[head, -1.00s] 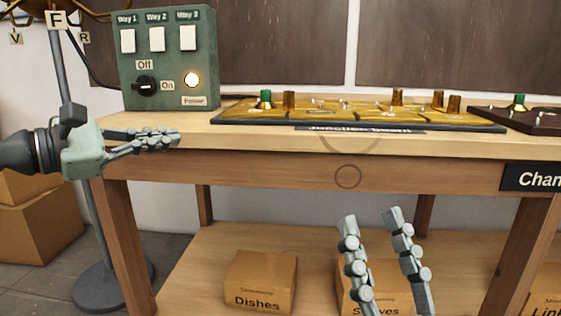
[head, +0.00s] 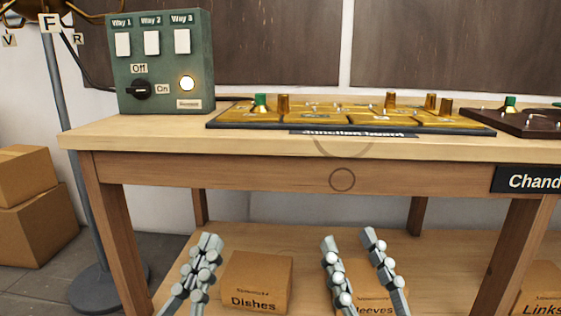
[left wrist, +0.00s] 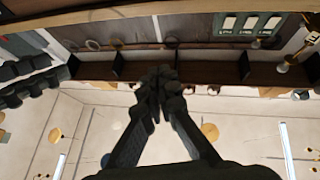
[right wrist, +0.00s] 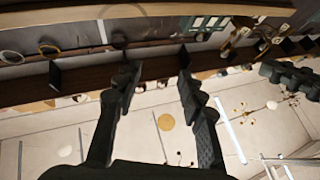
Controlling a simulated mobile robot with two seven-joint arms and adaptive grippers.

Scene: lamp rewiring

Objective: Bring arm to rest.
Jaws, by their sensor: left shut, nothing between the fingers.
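My left gripper (head: 207,245) is low in the head view, in front of the bench's lower shelf and left of the Dishes box. Its fingers are together and empty; the left wrist view also shows the fingertips (left wrist: 160,75) meeting. My right gripper (head: 350,237) is at the bottom centre of the head view, pointing up, its fingers apart. In the right wrist view its fingers (right wrist: 155,80) are spread with nothing between them. Both grippers are below the bench top and apart from each other.
The wooden bench (head: 250,172) carries a green switch box (head: 160,65) with a lit lamp and a brass junction board (head: 350,118). A dark board (head: 515,122) sits at right. Boxes, one labelled Dishes (head: 257,282), are on the lower shelf. Cartons (head: 30,215) stand at far left.

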